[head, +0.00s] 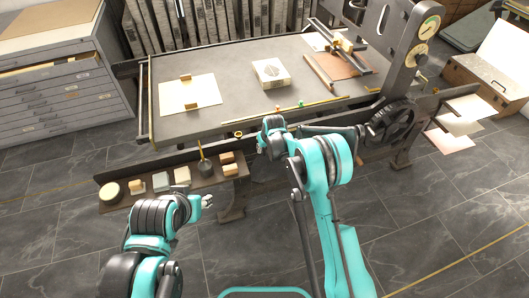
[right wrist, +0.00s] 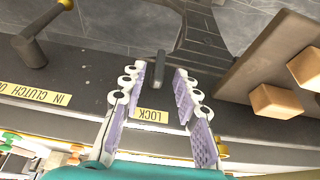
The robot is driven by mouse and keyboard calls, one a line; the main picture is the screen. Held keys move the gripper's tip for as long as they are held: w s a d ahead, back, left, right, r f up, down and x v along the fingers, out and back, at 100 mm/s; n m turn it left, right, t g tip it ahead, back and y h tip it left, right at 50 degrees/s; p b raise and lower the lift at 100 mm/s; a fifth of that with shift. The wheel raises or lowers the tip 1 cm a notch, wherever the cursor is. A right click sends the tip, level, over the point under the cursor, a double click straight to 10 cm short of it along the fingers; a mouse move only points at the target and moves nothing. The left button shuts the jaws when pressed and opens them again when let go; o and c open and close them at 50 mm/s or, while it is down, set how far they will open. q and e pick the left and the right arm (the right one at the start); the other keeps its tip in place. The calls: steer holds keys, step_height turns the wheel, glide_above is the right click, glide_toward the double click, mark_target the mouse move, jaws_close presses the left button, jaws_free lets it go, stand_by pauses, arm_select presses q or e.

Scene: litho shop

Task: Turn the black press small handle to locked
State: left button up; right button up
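In the right wrist view, the small black handle (right wrist: 157,70) stands out from the dark front of the press, just past a yellow label reading LOCK (right wrist: 152,115). My right gripper (right wrist: 160,74) is open, with its purple-padded fingers on either side of the handle; a gap shows on each side. In the head view, my right gripper (head: 272,126) is at the front edge of the grey press bed (head: 225,75); the small handle is hidden or too small to make out there. My left gripper (head: 207,201) hangs over the floor in front of the shelf, its fingers too small to judge.
A larger lever (right wrist: 30,48) stands beside an IN CLUTCH OUT label (right wrist: 35,93). Wooden blocks (right wrist: 277,101) sit on a low shelf (head: 208,181) to the other side. A black handwheel (head: 392,120) is right of my right gripper. Open floor (head: 430,215) lies at right.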

mark_target(264, 150)
steer(key=shift+b+x, duration=0.55)
steer(key=shift+x, duration=1.4)
steer(key=shift+d, duration=0.1)
jaws_close()
steer(key=shift+h, duration=0.3)
steer(key=shift+a+n+t+h+b, duration=0.2)
steer(key=shift+n+t+h+b, duration=0.3)
steer(key=shift+h, duration=0.7)
steer(key=shift+t+h, duration=0.6)
steer(key=shift+h, duration=1)
